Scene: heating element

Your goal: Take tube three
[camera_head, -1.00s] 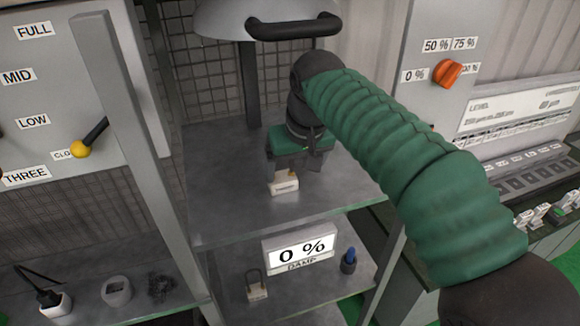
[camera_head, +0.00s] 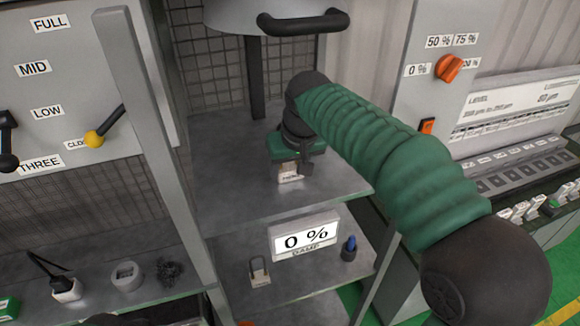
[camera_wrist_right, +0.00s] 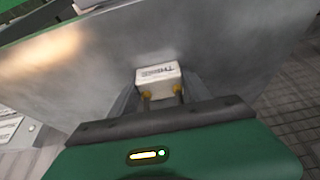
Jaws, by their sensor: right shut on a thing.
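A small white block with a printed label (camera_head: 290,172) is at my right gripper on the upper grey shelf in the head view. In the right wrist view the block (camera_wrist_right: 158,78) sits between the fingertips, and its lettering looks like "THREE", though it is blurred. My right gripper (camera_wrist_right: 160,95) is shut on this labelled block. In the head view the right gripper (camera_head: 296,165) points down at the shelf, its fingers partly hidden by its green body. I cannot tell whether the block touches the shelf. My left gripper does not show.
The upper shelf (camera_head: 235,185) is otherwise mostly clear. A hood with a black handle (camera_head: 303,23) hangs above it. Below are a "0 %" damp display (camera_head: 305,236), a padlock-like piece (camera_head: 259,271) and a blue-topped item (camera_head: 349,248). A grey post (camera_head: 150,130) stands left.

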